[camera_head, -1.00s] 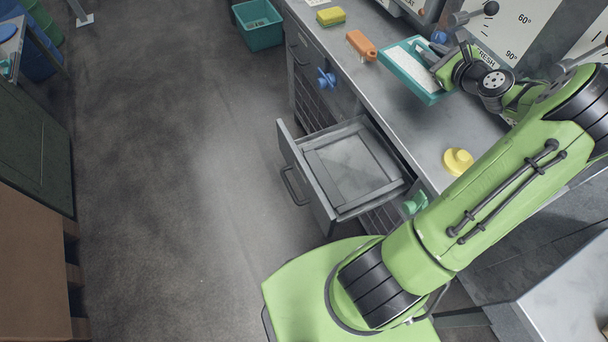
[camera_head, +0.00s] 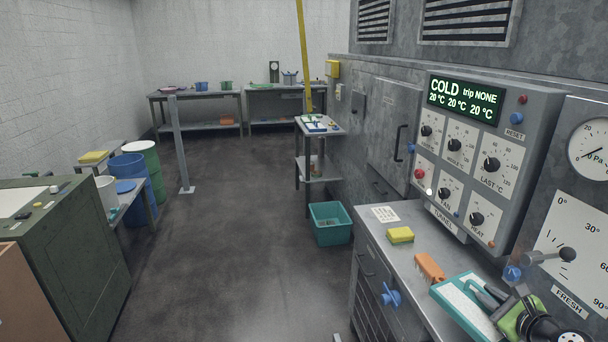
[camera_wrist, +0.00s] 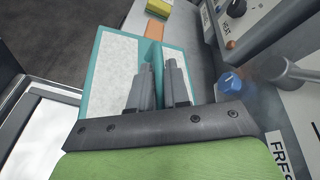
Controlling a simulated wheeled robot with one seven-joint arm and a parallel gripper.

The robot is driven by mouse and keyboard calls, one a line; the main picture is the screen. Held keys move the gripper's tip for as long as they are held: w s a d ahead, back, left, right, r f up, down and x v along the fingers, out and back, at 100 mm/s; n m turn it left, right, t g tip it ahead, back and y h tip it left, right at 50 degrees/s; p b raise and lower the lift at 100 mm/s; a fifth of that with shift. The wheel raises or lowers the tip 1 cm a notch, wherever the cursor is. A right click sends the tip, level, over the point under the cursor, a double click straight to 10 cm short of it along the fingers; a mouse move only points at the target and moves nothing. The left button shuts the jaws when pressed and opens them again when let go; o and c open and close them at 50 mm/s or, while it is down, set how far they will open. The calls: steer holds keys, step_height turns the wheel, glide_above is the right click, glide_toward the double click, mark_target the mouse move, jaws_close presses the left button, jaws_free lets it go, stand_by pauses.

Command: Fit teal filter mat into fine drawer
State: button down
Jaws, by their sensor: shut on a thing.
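The teal filter mat is a teal frame with white panels. It shows in the head view (camera_head: 460,302) at the bottom right, over the grey counter, and in the wrist view (camera_wrist: 110,68). My gripper (camera_head: 487,298) is shut on the mat's teal middle rib; both fingers (camera_wrist: 160,78) stand on either side of that rib in the wrist view. Whether the mat touches the counter is hard to tell. An open drawer (camera_wrist: 40,132) with a pale inside shows at the left of the wrist view, left of and below the mat. The head view does not show this drawer now.
On the counter (camera_head: 407,258) beyond the mat lie an orange brush-like thing (camera_head: 429,267) and a yellow sponge (camera_head: 400,235). The control panel (camera_head: 470,150) and the lever dial (camera_head: 575,250) rise close at the right. A teal bin (camera_head: 330,223) stands on the floor.

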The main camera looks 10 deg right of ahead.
steer(key=s+a+f+n+g+y+p, duration=0.1)
steer(key=a+n+g+y+p, duration=0.2)
steer(key=a, duration=1.3)
steer(key=s+a+f+n+g+y+p, duration=0.1)
steer(key=a+n+y, duration=0.6)
steer(key=a, duration=0.9)
steer(key=s+g+y+p, duration=0.1)
steer(key=g+p, duration=0.1)
steer(key=p, duration=0.1)
steer(key=shift+s+a, duration=0.2)
steer(key=shift+a, duration=0.1)
